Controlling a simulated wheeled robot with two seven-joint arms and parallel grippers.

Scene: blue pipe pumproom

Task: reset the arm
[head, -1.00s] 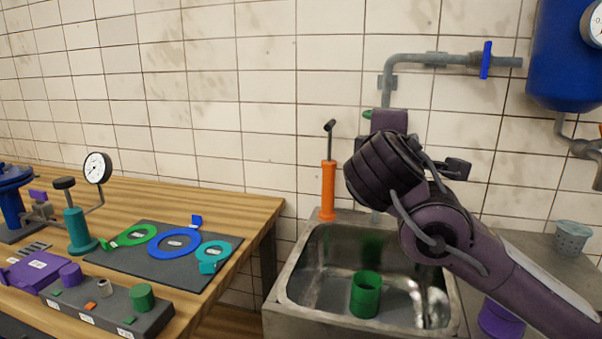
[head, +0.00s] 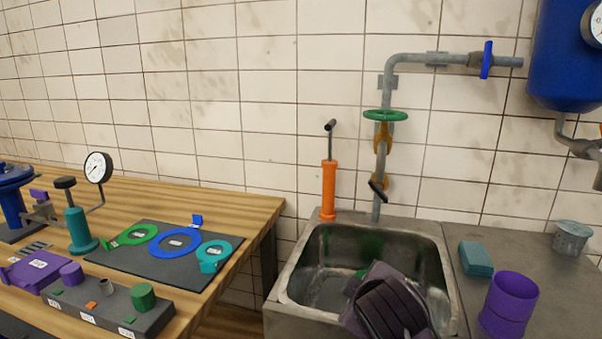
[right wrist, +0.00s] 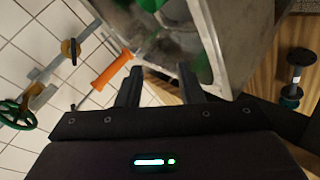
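My right arm, dark purple, shows in the head view low in front of the metal sink (head: 290,290), covering its front middle. Its fingers are hidden there. In the right wrist view my right gripper (right wrist: 158,88) has its two dark fingers apart with nothing held between them. The sink wall (right wrist: 240,35) is just beyond the fingers. The green cup (head: 361,273) in the sink is mostly hidden behind my arm in the head view. My left gripper is in neither view.
A wall pipe (head: 383,90) carries a green handwheel (head: 385,115) and a blue valve handle (head: 487,60). An orange hand pump (head: 328,190) stands behind the sink. A purple cup (head: 508,303) and teal block (head: 476,258) sit right. The wooden bench (head: 215,205) at left holds parts.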

